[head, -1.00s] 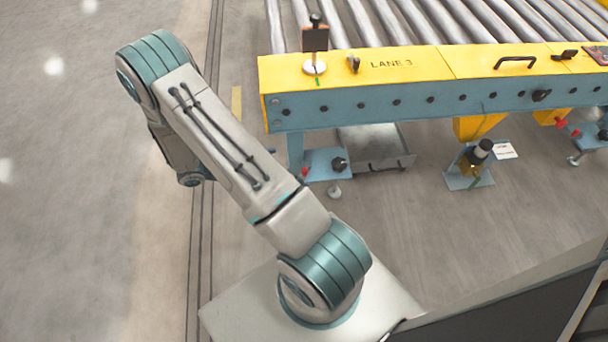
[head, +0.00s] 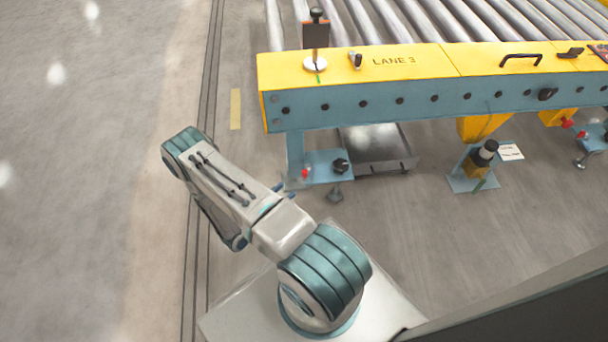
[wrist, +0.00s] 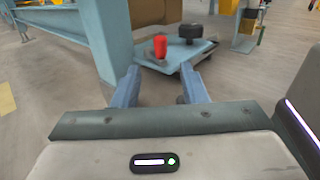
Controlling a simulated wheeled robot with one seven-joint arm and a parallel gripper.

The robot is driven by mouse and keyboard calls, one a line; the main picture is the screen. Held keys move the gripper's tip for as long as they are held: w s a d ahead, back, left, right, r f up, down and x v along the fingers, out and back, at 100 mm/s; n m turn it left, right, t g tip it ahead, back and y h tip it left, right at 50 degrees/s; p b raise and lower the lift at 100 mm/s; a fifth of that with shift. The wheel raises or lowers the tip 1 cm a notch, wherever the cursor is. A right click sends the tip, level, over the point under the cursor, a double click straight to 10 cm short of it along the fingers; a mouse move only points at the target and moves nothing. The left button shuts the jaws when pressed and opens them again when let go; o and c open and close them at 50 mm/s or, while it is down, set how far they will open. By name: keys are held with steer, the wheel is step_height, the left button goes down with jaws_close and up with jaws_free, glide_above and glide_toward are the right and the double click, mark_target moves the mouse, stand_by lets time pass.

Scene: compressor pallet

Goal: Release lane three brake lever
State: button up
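The conveyor's yellow top rail (head: 430,62) carries the black "LANE 3" lettering. At its left end an upright lever with a black knob (head: 317,13) and a dark plate stands on a white round base with a green mark beside it. I cannot tell which one is the brake lever. My gripper (wrist: 158,80) is open and empty, low beside the conveyor's leg and below the rail. In the head view my arm mostly hides it.
A blue foot plate (head: 325,160) with a red knob (wrist: 160,46) and a black knob (wrist: 192,32) lies just beyond my fingers. The blue leg (wrist: 103,40) stands close on the left. A grey tray (head: 375,150) is under the rail. Open floor lies left.

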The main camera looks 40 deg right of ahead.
mark_target(303, 175)
steer(key=d+b, duration=0.1)
steer(key=d, duration=0.2)
steer(key=w+d+b, duration=0.1)
steer(key=d, duration=0.6)
steer(key=shift+w+d+b, duration=0.35)
steer(key=shift+d+b, duration=0.05)
jaws_close()
